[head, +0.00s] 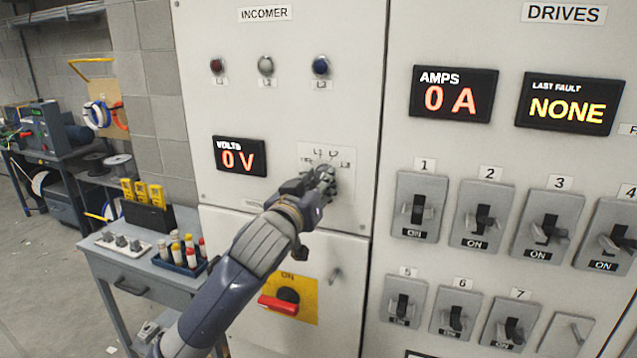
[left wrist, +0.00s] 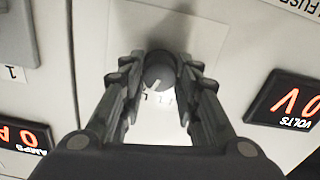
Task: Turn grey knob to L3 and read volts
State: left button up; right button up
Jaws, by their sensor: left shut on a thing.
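The volts display (head: 239,157) on the INCOMER panel reads 0 V; it also shows upside down in the left wrist view (left wrist: 287,103). My left gripper (head: 325,180) is at the selector plate (head: 345,160) right of the display and hides the knob in the head view. In the left wrist view, the round grey knob (left wrist: 158,72) sits between the fingers of my left gripper (left wrist: 157,75), which are shut on it. Its white mark points down and left there, towards small lettering. I cannot read which position it marks. My right gripper is out of view.
Drive switches, such as switch 1 (head: 420,205), fill the right panel. The amps display (head: 453,95) reads 0 A. A bench (head: 150,285) stands left.

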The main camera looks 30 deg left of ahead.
pick_arm(q)
jog(key=shift+m, duration=0.3)
jog(key=m+p, duration=0.2)
jog(key=m, duration=0.2)
jog(key=shift+r, duration=0.1)
jog(key=shift+m+p, duration=0.8)
jog(key=shift+m, duration=0.7)
jog(key=o, duration=1.1)
jog(key=shift+c, duration=0.2)
jog(key=shift+s, duration=0.15)
jog(key=v, duration=0.7)
jog(key=shift+s, duration=0.15)
